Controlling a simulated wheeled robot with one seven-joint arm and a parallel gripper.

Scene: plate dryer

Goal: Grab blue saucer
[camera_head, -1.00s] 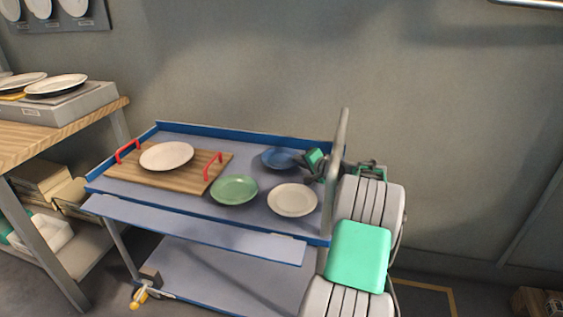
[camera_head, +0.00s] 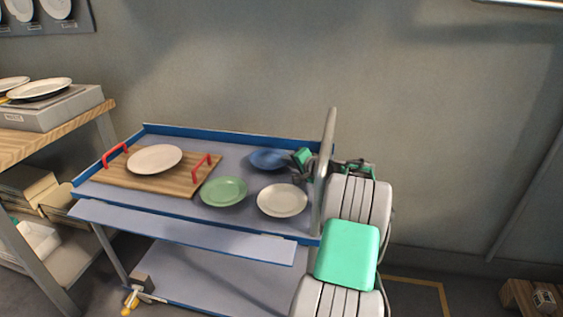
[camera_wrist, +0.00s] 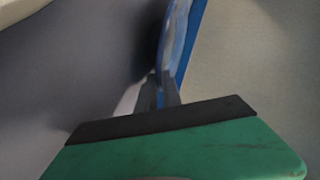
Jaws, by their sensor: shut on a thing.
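The blue saucer (camera_head: 268,160) is at the back right of the cart's top, in the head view. My gripper (camera_head: 291,163) reaches in from the right and is shut on the saucer's right rim. In the wrist view the saucer (camera_wrist: 176,45) shows nearly edge-on, as a narrow blue band running up from the fingers (camera_wrist: 158,92). The gripper's green body fills the bottom of that view. Whether the saucer touches the cart's surface is hard to tell.
The blue-edged cart (camera_head: 130,219) also holds a green plate (camera_head: 224,191), a white plate (camera_head: 282,201), and a wooden tray (camera_head: 118,177) with red handles and a white plate (camera_head: 154,158). The cart's upright grey handle (camera_head: 327,150) stands close to my arm. A wooden table (camera_head: 60,130) is at left.

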